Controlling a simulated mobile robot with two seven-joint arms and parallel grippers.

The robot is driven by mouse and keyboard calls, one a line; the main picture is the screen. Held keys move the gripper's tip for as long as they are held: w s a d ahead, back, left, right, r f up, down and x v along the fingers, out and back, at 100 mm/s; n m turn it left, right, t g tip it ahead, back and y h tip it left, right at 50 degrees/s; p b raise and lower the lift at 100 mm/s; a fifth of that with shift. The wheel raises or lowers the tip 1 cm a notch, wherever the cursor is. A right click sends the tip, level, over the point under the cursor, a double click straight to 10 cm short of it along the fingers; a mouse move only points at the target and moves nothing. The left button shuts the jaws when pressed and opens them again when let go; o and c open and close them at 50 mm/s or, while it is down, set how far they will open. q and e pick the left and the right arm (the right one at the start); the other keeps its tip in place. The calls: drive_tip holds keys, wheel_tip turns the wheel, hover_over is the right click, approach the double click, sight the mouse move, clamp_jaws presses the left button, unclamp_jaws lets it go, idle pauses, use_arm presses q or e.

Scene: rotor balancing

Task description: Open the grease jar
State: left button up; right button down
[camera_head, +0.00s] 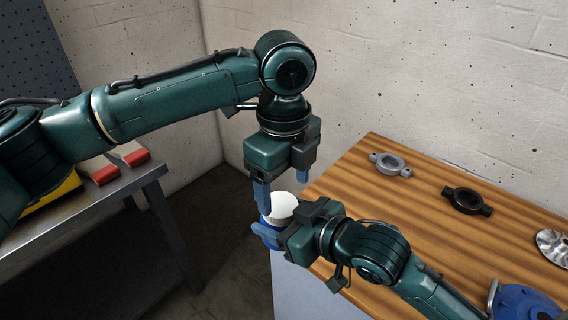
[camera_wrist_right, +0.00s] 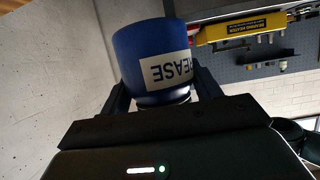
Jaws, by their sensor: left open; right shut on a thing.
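The grease jar (camera_wrist_right: 154,52) is blue with a white label reading "EASE", seen upside down in the right wrist view. In the head view its white lid (camera_head: 281,207) is on top, and a little of the blue body shows below. My right gripper (camera_head: 268,236) is shut on the jar and holds it at the left edge of the wooden bench. My left gripper (camera_head: 284,194) points down from above with its fingers open, one on the left of the lid and one on the right. I cannot tell whether the fingers touch the lid.
On the wooden bench (camera_head: 350,185) lie a grey ring part (camera_head: 390,162), a black ring part (camera_head: 466,199), a shiny metal disc (camera_head: 553,245) and a blue part (camera_head: 524,303). A metal table (camera_head: 90,215) stands left with red-ended items (camera_head: 130,155). A wall lies behind.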

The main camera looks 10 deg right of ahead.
sight(286, 201)
use_arm(q)
drive_tip(key=shift+f, duration=1.7)
drive_tip(key=shift+w, duration=0.1)
drive_tip(key=c, duration=1)
drive_tip(key=n, duration=0.2)
drive_tip(key=shift+d+n, duration=0.1)
drive_tip(key=shift+n, duration=0.3)
drive_tip(key=n, duration=0.4)
drive_tip(key=shift+w+r, duration=0.1)
drive_tip(key=shift+w, duration=0.1)
